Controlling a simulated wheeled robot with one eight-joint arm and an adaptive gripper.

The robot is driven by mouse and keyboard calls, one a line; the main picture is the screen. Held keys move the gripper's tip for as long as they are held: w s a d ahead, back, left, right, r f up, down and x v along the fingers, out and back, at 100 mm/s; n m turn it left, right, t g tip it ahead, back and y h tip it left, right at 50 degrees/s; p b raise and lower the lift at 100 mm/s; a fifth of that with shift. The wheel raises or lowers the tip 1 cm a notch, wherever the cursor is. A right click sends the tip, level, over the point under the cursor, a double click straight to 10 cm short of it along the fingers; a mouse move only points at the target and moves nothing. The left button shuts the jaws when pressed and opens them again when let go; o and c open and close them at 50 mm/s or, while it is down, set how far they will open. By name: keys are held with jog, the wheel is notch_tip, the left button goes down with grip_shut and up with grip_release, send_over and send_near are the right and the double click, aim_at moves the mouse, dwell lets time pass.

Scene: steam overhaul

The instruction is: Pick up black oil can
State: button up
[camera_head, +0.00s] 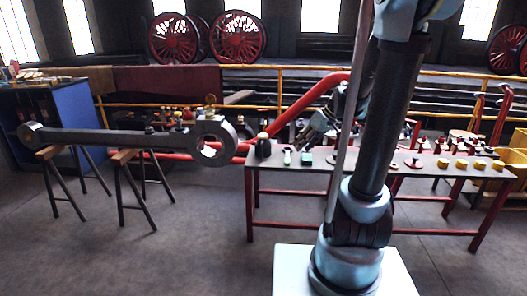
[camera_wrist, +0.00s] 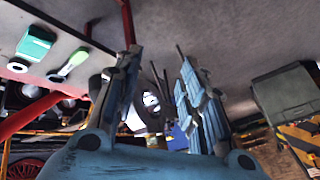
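A small dark object with a tan top (camera_head: 263,146), which looks like the black oil can, stands at the left end of the long red-legged table (camera_head: 335,178). My gripper (camera_head: 303,143) is above that end of the table, to the right of the dark object and apart from it. In the wrist view my gripper (camera_wrist: 160,62) has its two fingers spread with a clear gap between them and nothing held. I cannot clearly make out the oil can in the wrist view; a dark rounded shape is partly hidden behind the left finger.
Small green-marked items (camera_head: 305,158) lie on the table near my gripper. Yellow items (camera_head: 461,163) and red-topped pieces stand farther right. A large connecting rod (camera_head: 120,137) rests on trestles at left. A yellow rail (camera_head: 290,70) runs behind. Floor in front is clear.

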jog(key=w+a+f+n+y, duration=0.1)
jog(key=w+f+n+y, duration=0.4)
jog(key=w, duration=0.7)
jog(key=w+a+f+n+y, duration=0.1)
jog(key=w+f+n+y, duration=0.15)
jog(key=w+f, duration=0.7)
jog(key=shift+n+t+h, duration=0.25)
jog(key=shift+t+h, duration=0.15)
jog(key=shift+h, duration=0.05)
jog(key=w+a, duration=0.1)
jog(key=a, duration=0.2)
jog(key=w+a+f, duration=0.1)
jog(key=w+a, duration=0.1)
jog(key=a, duration=0.2)
jog(key=w+a+f, duration=0.1)
jog(key=a, duration=0.2)
jog(key=shift+w+a, duration=0.15)
jog(key=shift+w, duration=0.25)
jog(key=shift+s+x, duration=0.1)
jog(key=shift+x, duration=1.2)
jog(key=shift+s+x, duration=0.15)
jog(key=shift+x, duration=1.15)
jog(key=shift+f, duration=0.1)
jog(key=shift+c, duration=0.2)
grip_shut()
